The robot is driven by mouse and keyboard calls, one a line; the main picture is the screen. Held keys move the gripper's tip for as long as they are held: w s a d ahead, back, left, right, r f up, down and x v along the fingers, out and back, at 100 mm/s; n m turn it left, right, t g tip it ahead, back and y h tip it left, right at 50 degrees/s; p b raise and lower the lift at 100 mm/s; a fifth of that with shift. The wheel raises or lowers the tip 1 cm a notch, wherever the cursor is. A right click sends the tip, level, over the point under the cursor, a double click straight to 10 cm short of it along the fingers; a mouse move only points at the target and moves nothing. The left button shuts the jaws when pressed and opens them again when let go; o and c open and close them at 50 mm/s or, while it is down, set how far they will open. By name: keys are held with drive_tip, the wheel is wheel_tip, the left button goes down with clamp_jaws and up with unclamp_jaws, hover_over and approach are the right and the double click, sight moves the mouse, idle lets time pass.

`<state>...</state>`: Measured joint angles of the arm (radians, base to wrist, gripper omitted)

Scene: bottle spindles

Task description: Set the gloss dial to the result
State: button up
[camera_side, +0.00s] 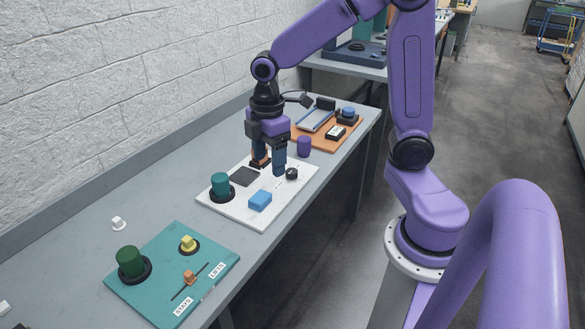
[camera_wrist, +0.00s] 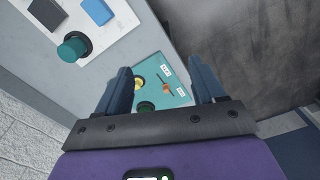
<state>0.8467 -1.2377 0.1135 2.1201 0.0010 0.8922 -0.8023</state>
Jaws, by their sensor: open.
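No label reading "gloss" is legible, so I cannot tell which knob is the gloss dial. A dark round knob (camera_side: 291,173) sits on the white board (camera_side: 240,212), close to the right of my gripper. A blue-topped round knob (camera_side: 348,113) sits on the orange board (camera_side: 353,128) at the back, near a small box with a light display (camera_side: 336,132), too small to read. My gripper (camera_side: 269,163) is open and points down over the back part of the white board. In the wrist view my gripper (camera_wrist: 163,78) shows two parted fingers with nothing held between them.
The white board bears a teal cylinder (camera_side: 220,184), blue block (camera_side: 260,200) and dark square (camera_side: 244,176). A purple cylinder (camera_side: 304,146) stands beside it. The teal board (camera_side: 150,293) has a green cylinder (camera_side: 130,261), yellow knob (camera_side: 188,243) and orange slider (camera_side: 189,277). A wall runs behind.

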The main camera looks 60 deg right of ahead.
drive_tip(key=w+d+f, duration=0.3)
drive_tip(key=w+d, duration=0.6)
drive_tip(key=d, duration=0.3)
drive_tip(key=n, duration=0.1)
approach(293, 170)
wheel_tip(293, 170, down, 9)
drive_tip(key=shift+w+a+r, duration=0.1)
drive_tip(key=shift+r, duration=0.05)
drive_tip(key=c, duration=1.1)
